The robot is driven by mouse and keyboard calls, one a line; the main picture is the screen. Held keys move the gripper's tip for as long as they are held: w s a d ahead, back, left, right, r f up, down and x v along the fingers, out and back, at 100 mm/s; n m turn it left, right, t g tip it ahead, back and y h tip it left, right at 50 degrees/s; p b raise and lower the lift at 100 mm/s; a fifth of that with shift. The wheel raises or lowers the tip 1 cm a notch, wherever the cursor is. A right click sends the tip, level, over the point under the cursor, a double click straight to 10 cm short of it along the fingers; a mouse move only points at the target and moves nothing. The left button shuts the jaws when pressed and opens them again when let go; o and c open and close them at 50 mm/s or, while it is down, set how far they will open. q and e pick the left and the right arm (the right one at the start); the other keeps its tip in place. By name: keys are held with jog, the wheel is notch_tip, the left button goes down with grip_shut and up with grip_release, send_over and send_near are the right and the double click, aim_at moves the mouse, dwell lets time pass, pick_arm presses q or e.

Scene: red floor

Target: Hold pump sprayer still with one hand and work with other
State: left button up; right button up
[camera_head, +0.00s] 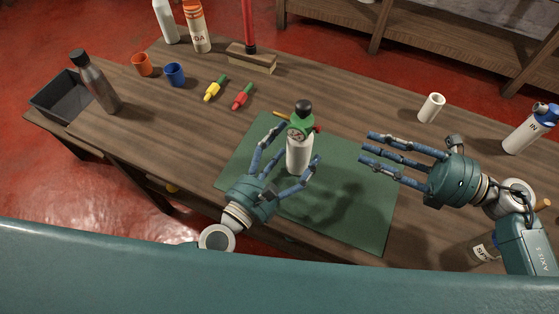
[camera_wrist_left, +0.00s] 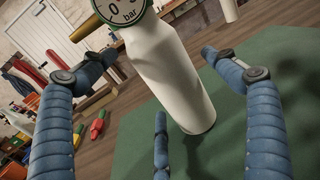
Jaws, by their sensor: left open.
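The pump sprayer (camera_head: 299,155) is a white bottle with a green gauge head and a dark cap. It stands upright on the green mat (camera_head: 345,215). My left gripper (camera_head: 287,150) is open, with its fingers spread on either side of the sprayer's body. In the left wrist view the white body and gauge of the sprayer (camera_wrist_left: 170,75) rise between the fingers (camera_wrist_left: 150,95), with gaps showing beside it. My right gripper (camera_head: 368,148) is open and empty to the right of the sprayer, above the mat's right edge.
The mat's front is clear.

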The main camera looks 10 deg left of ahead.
pick_arm(q)
jog(key=shift+x, duration=0.85)
jog(key=shift+c, duration=0.5)
jog(key=c, duration=1.3)
jog(key=shift+c, duration=1)
pick_arm(e)
jog(key=shift+c, duration=0.8)
grip_shut()
jog(key=shift+a, duration=0.1)
